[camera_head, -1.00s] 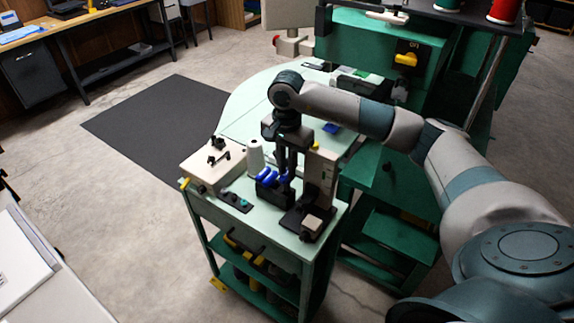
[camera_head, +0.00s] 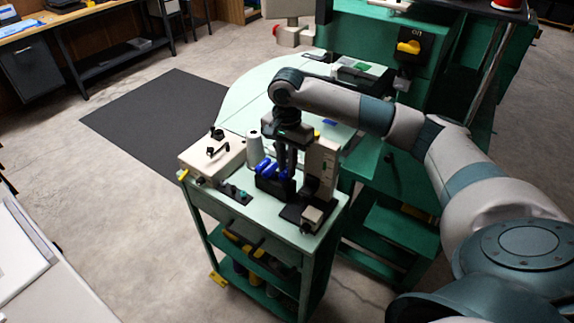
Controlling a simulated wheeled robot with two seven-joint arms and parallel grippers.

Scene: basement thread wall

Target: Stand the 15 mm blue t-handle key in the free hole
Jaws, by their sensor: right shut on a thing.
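My right gripper (camera_head: 288,172) points straight down over the small green cart. It is shut on a blue t-handle key, which its fingers mostly hide. The black key block (camera_head: 272,188) stands on the cart top just below the fingers. Other blue t-handles (camera_head: 263,167) show at the block, left of the fingers. The free hole is hidden, and I cannot tell whether the held key's shank is in a hole or above it. My left gripper is not in view.
On the cart top (camera_head: 262,222), a pale box with black knobs (camera_head: 214,160) stands left and a white thread cone (camera_head: 254,148) behind the block. A grey-and-black upright device (camera_head: 320,172) stands close right of the gripper. A green machine (camera_head: 365,35) is behind.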

